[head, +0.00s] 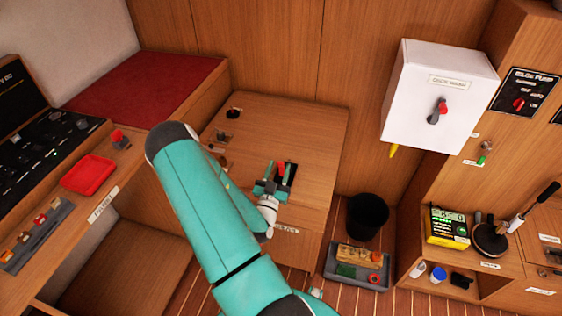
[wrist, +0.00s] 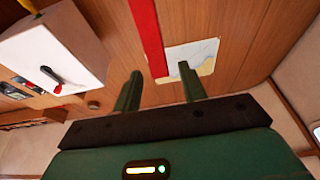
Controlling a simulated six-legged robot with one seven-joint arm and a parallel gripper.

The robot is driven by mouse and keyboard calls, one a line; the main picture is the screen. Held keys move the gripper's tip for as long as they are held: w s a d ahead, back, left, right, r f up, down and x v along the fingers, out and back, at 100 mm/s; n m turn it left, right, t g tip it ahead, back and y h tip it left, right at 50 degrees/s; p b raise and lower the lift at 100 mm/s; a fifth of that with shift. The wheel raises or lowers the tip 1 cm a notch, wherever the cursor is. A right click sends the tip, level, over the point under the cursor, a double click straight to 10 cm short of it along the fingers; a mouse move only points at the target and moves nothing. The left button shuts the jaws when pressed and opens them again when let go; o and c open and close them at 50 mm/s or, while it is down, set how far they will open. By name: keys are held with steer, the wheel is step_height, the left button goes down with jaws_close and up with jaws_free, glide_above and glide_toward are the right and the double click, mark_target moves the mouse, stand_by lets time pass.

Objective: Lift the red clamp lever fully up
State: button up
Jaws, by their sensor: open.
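The red clamp lever (head: 282,167) shows as a small red piece at my gripper, over the wooden cabinet top. In the wrist view a long red bar (wrist: 148,36), which looks like the lever, stands up from between my fingers to the top edge. My gripper (head: 271,184) is open, with its two green fingers apart on either side of the red bar; it also fills the wrist view (wrist: 160,85). I cannot tell whether either finger touches the lever. The lever's base is hidden by my gripper.
A white wall box (head: 438,95) with a red-tipped switch is to the right. A black bin (head: 367,215) and a grey tray (head: 335,263) of parts stand on the floor. A red tray (head: 88,174) is on the left counter. The cabinet top (head: 290,120) behind my gripper is mostly clear.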

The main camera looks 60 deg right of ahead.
steer(key=v, duration=1)
